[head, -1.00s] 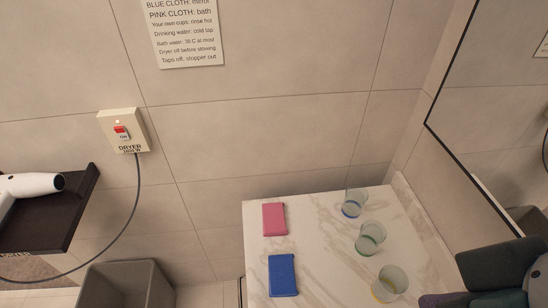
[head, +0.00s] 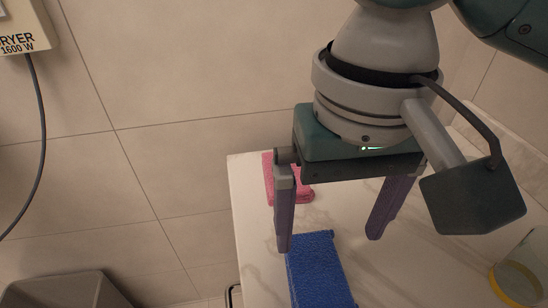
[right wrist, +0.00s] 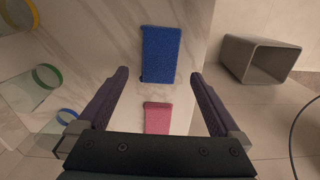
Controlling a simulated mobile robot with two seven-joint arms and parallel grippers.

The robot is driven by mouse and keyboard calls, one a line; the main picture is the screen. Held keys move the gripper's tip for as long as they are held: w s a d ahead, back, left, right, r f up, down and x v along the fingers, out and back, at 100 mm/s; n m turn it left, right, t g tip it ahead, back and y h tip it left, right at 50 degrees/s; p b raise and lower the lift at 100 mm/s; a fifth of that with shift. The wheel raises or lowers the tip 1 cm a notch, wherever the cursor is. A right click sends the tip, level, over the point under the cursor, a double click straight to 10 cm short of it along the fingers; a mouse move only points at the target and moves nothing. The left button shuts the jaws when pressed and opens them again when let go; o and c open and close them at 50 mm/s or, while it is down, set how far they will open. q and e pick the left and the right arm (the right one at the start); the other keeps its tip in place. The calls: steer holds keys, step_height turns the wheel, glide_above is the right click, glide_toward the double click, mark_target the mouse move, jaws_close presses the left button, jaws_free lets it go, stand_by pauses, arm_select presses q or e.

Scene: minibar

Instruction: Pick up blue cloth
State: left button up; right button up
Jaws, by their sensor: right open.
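The blue cloth (head: 318,272) is a folded flat rectangle on the marble counter, near its left edge. It also shows in the right wrist view (right wrist: 160,54), ahead of the fingertips. My right gripper (head: 330,244) is open and empty above the counter, its fingers pointing down toward the blue cloth. In the right wrist view its fingers (right wrist: 160,72) stand wide apart on either side of the cloth's line. The pink cloth (head: 288,180) lies behind the blue one, partly hidden by my gripper in the head view. My left gripper is out of view.
The marble counter (head: 245,215) has its edge just left of the cloths. A glass with a yellow base (head: 517,275) stands at the right; glasses with green (right wrist: 45,76) and blue (right wrist: 67,116) rings show too. A grey bin (head: 65,292) stands on the floor left of the counter.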

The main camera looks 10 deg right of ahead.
glide_above(318, 272)
step_height(318, 272, down, 5)
steer(key=shift+s+d+r+b, duration=0.15)
steer(key=shift+r+b, duration=0.05)
steer(key=shift+b, duration=0.2)
step_height(318, 272, down, 6)
steer(key=shift+r+b, duration=0.25)
steer(key=shift+b, duration=0.45)
steer(key=c, duration=1.1)
steer(key=shift+r, duration=0.2)
step_height(318, 272, up, 20)
steer(key=p, duration=0.5)
steer(key=shift+f, duration=0.1)
